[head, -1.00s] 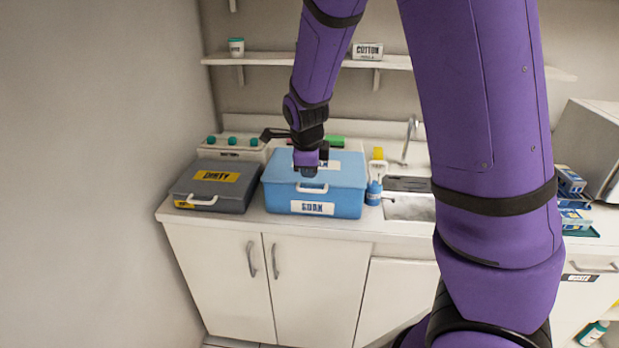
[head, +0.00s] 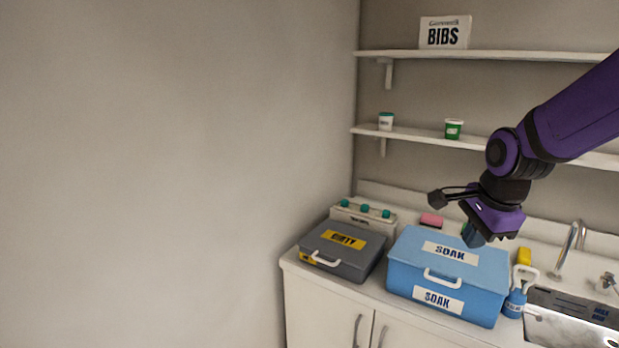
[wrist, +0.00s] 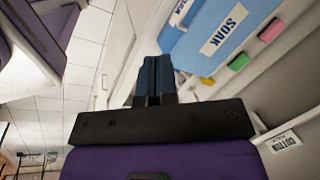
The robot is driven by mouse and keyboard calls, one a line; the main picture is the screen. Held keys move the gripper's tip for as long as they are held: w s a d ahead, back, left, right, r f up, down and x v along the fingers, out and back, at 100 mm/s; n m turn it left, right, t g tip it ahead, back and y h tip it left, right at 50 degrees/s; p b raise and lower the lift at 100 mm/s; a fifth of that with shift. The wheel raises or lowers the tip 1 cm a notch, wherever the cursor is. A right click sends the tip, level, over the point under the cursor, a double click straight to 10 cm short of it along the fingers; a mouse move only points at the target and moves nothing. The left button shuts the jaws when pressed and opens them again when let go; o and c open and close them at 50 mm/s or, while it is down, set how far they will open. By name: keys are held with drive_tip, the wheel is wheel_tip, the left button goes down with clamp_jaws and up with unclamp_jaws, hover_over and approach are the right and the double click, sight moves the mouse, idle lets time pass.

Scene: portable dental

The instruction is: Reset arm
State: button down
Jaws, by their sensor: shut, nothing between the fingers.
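My gripper (head: 474,238) is at the end of my purple arm, above the back right part of the blue SOAK box in the head view. It is shut and empty. In the wrist view its two dark blue fingers (wrist: 153,75) are pressed together. The blue SOAK box (head: 420,278) has its lid closed and a white handle in front. It also shows in the wrist view (wrist: 192,45) at the top, beyond the fingers.
A closed grey DIRTY box (head: 337,262) stands left of the SOAK box. A blue bottle (head: 514,302), a sink (head: 560,330) and a tap (head: 570,245) are to its right. Shelves (head: 480,58) hang behind my arm. A pink block (head: 431,220) lies behind the box.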

drive_tip(key=s+r+n+t, duration=0.1)
drive_tip(key=s+r+n, duration=0.4)
drive_tip(key=s+n, duration=0.3)
drive_tip(key=s+r+n+t, duration=0.1)
drive_tip(key=s+r+n, duration=0.4)
drive_tip(key=s+n, duration=0.3)
drive_tip(key=s, duration=0.3)
drive_tip(key=shift+a+n, duration=0.15)
drive_tip(key=shift+n, duration=0.15)
